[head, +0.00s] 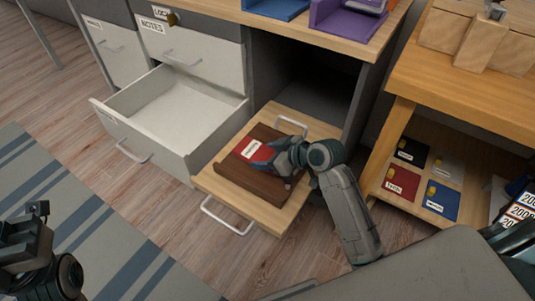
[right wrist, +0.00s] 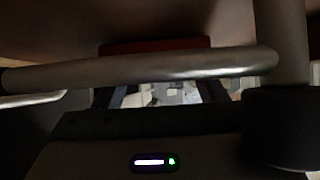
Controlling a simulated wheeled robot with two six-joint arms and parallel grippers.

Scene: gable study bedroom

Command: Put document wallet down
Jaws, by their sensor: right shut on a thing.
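A red document wallet (head: 252,149) with a white label lies over a dark brown wooden holder (head: 265,185) on a pale wooden tray (head: 285,220) with metal handles. My right gripper (head: 282,156) is shut on the wallet's right side. The gripper hides part of the wallet, so I cannot tell whether the wallet rests fully on the holder. In the right wrist view a dark red edge (right wrist: 155,45) shows beyond a metal bar (right wrist: 150,70). My left gripper (head: 30,235) is at the lower left, away from the tray; its jaw opening is unclear.
An open, empty white drawer (head: 180,108) stands left of the tray. Several coloured wallets, including a dark red one (head: 400,184) and a blue one (head: 440,199), lie on the low shelf at right. The desk top (head: 330,38) overhangs behind. A striped rug (head: 80,225) covers the left floor.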

